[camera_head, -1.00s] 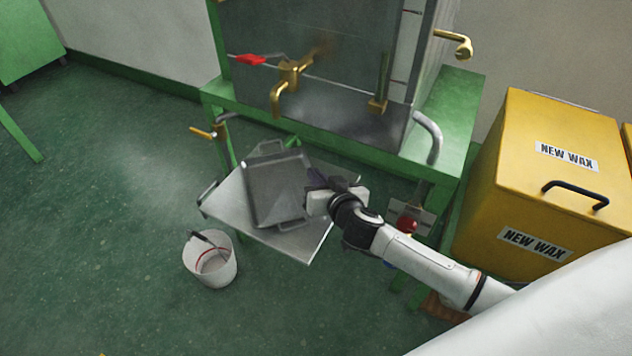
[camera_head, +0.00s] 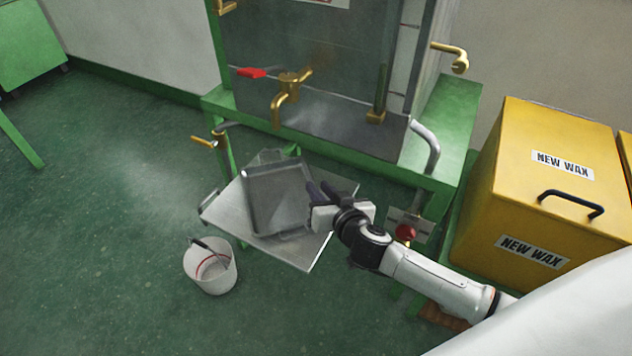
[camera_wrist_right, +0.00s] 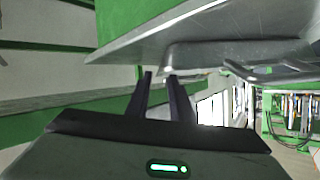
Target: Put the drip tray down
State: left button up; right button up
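The drip tray (camera_head: 277,200) is a grey metal rectangular tray with raised rims. In the head view it lies on a silver metal shelf (camera_head: 303,256) in front of the wax machine. My right gripper (camera_head: 321,190) is at the tray's right side, its two dark fingers apart with nothing seen between them. In the right wrist view, the fingers (camera_wrist_right: 163,84) also stand apart. A metal plate edge (camera_wrist_right: 130,48) and a looped handle (camera_wrist_right: 272,70) are just beyond them. I cannot tell whether a finger touches the tray. My left gripper is not in view.
A white bucket (camera_head: 211,270) stands on the floor left of the shelf. The green machine frame (camera_head: 345,150) with a brass tap (camera_head: 284,100) rises behind. A yellow wax box (camera_head: 535,200) is at the right.

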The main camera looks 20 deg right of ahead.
jog(key=p+v, duration=0.2)
jog(key=v, duration=0.6)
jog(key=shift+s+r, duration=0.2)
jog(key=shift+s, duration=0.15)
jog(key=shift+s+a+r, duration=0.1)
jog(key=shift+a+r, duration=0.2)
jog(key=s+a+r+n+t+y, duration=0.1)
jog(key=s+a+r+n+y, duration=0.1)
jog(key=s+a+y, duration=0.3)
jog(key=s+a+r+n+y, duration=0.2)
jog(key=s+a+n, duration=0.1)
jog(key=a, duration=0.4)
jog(key=s+d+f+g+h, duration=0.2)
jog(key=s+f+g, duration=0.1)
jog(key=s+f, duration=0.2)
jog(key=s+d+f+g+h, duration=0.1)
jog(key=s+d+f+g, duration=0.1)
jog(key=s+f, duration=0.3)
notch_tip(320, 180, down, 4)
jog(key=shift+d+r+g+h, duration=0.15)
jog(key=shift+d+g+h, duration=0.1)
jog(key=shift+g+h, duration=0.15)
jog(key=shift+s, duration=0.15)
